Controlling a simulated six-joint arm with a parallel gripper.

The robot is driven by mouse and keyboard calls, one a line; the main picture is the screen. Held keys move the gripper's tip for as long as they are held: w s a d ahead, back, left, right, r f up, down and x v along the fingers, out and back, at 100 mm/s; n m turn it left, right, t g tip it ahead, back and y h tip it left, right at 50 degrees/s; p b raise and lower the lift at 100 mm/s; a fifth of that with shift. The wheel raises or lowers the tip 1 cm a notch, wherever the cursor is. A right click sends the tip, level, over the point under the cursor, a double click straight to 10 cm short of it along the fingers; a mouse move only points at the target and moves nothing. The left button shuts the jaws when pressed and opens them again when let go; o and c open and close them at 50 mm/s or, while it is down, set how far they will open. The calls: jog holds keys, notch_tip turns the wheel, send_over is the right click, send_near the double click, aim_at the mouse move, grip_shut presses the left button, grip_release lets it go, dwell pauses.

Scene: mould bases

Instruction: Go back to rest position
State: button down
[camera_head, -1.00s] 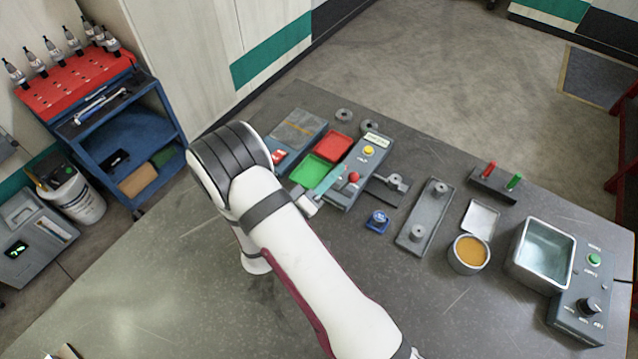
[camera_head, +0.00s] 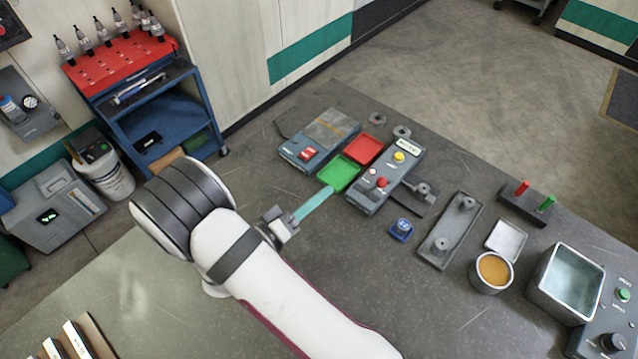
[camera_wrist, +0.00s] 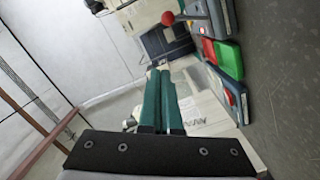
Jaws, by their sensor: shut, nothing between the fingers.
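My gripper (camera_head: 316,203) shows in the head view as teal fingers beyond a grey wrist, above the table left of the control box. In the wrist view, my gripper (camera_wrist: 162,78) has its two teal fingers side by side, shut with nothing between them. A green tray (camera_head: 339,173) and a red tray (camera_head: 364,148) lie just beyond the fingertips in the head view. They also show at the right of the wrist view, as a green tray (camera_wrist: 228,55) and a red tray (camera_wrist: 208,50), apart from the fingers.
The control box (camera_head: 385,178), a grey box with a red switch (camera_head: 308,153), a blue button (camera_head: 401,229), a long grey plate (camera_head: 449,232), an orange-filled cup (camera_head: 492,270) and a metal basin (camera_head: 565,285) stand on the table (camera_head: 185,275). Table's left part is mostly bare.

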jog(key=w+a+r+m+g+y, duration=0.1)
jog(key=w+a+m+g+y, duration=0.15)
jog(key=w+m+y, duration=0.55)
jog(key=s+a+r+n+y, duration=0.2)
jog(key=s+a+r+y, duration=0.25)
jog(key=r+y, duration=0.2)
jog(key=s+d+r+m+g, duration=0.1)
jog(key=s+d+g, duration=0.3)
jog(key=s, duration=0.9)
jog(key=s+d+r+m+g, duration=0.1)
jog(key=s+d+g, duration=0.4)
jog(key=s, duration=0.8)
jog(key=shift+s+d+r, duration=0.15)
jog(key=shift+d+r, duration=0.05)
jog(key=shift+d, duration=0.7)
